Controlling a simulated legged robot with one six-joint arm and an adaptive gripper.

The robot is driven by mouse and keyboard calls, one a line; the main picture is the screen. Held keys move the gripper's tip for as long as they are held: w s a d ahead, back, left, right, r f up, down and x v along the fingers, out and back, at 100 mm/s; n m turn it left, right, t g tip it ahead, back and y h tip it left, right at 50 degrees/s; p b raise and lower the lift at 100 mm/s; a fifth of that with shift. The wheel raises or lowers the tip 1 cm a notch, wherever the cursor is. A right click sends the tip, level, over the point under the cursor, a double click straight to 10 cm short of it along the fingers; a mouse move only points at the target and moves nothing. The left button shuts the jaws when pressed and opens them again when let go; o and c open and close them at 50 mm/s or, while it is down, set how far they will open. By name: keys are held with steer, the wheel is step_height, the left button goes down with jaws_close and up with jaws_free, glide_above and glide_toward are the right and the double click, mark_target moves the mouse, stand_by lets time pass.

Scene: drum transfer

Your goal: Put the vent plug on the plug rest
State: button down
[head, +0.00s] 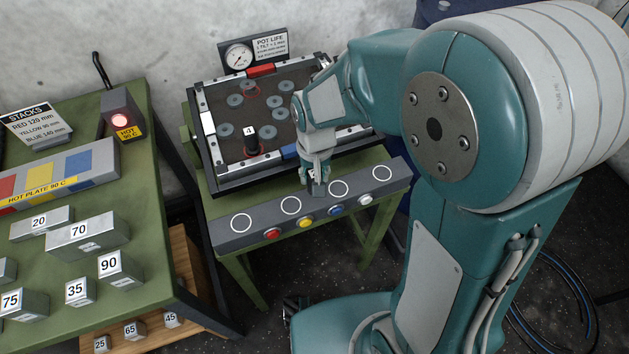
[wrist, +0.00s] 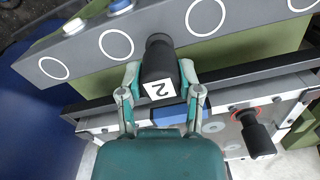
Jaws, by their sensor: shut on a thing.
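My gripper (head: 313,185) is shut on a black plug whose white tag reads 2. In the wrist view the plug (wrist: 158,48) sits between both fingers of my gripper (wrist: 160,80), its far end over the edge of the grey bar. The grey bar (head: 262,226), likely the plug rest, has several white ring marks on top, all bare. In the head view my gripper is at the bar's back edge, between the two middle rings. I cannot tell whether the plug touches the bar. Another black plug (head: 252,143), tagged 4, stands in the framed tray; it also shows in the wrist view (wrist: 258,138).
The tray (head: 204,124) behind the bar has several grey discs, a red handle and a gauge (head: 238,56). Red, yellow, blue and white buttons line the bar's front. A green table (head: 150,215) at left holds numbered blocks and a hot plate (head: 50,182).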

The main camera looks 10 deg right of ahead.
steer(key=shift+f, duration=1.5)
steer(key=shift+c, duration=1.4)
jaws_free()
steer(key=shift+f, duration=0.1)
step_height(320, 180, up, 12)
steer(key=shift+d+r, duration=0.15)
steer(key=shift+r, duration=0.05)
steer(key=s+d+r+t, duration=0.5)
steer(key=s+d+r, duration=0.4)
steer(key=s, duration=0.3)
steer(key=shift+s+d+t, duration=0.3)
steer(key=shift+s+d, duration=0.05)
steer(key=shift+d, duration=0.4)
